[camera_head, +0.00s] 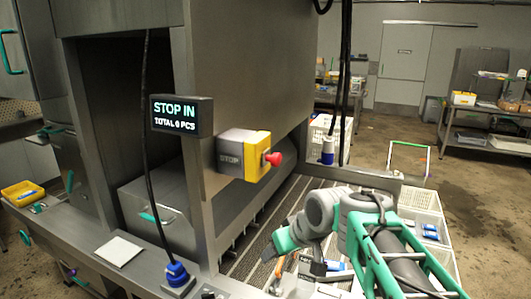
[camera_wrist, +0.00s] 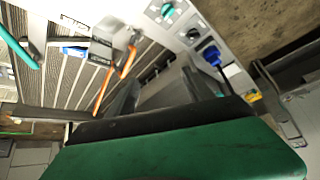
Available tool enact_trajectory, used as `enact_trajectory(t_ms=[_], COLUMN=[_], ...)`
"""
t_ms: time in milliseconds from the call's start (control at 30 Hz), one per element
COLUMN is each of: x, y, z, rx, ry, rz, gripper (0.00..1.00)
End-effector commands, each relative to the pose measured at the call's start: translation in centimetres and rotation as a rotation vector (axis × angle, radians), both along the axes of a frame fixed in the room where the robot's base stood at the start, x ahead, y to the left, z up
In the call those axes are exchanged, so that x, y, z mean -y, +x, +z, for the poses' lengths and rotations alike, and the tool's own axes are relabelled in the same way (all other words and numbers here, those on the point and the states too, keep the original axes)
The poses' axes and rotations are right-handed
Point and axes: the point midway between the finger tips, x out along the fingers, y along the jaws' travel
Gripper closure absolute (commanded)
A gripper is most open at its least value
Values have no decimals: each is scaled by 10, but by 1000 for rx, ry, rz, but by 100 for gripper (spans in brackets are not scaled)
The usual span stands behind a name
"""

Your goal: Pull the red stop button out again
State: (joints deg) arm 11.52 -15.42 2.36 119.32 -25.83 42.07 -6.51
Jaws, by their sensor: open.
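The red stop button (camera_head: 274,158) sits on the right face of a yellow box (camera_head: 257,150) fixed to the machine's grey post in the head view. A grey plate marked STOP is on the box's left side. A display (camera_head: 181,115) on the post reads "STOP IN" and "TOTAL 0 PCS". My gripper is below the button, apart from it, and its fingers are hard to make out in the head view. In the wrist view my gripper (camera_wrist: 166,90) is open and empty, its dark fingers over the slatted conveyor. The button is not visible there.
A black cable with a blue plug (camera_head: 176,273) hangs left of the post. Black hoses (camera_head: 346,80) hang to the right. White crates (camera_head: 418,200) stand at right. Open air surrounds the button's right side.

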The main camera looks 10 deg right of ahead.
Motion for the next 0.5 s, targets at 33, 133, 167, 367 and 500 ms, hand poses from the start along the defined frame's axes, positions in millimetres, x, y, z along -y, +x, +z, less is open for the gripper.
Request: enact_trajectory(t_ms=[33,133,167,367,500], x=[7,17,22,60,74], y=[37,98,112,153,153], z=[36,91,106,168,181], rx=[64,224,272,521,601], ry=[25,74,87,150,169], rz=[57,213,258,491,570], gripper=[40,40,40,40,40])
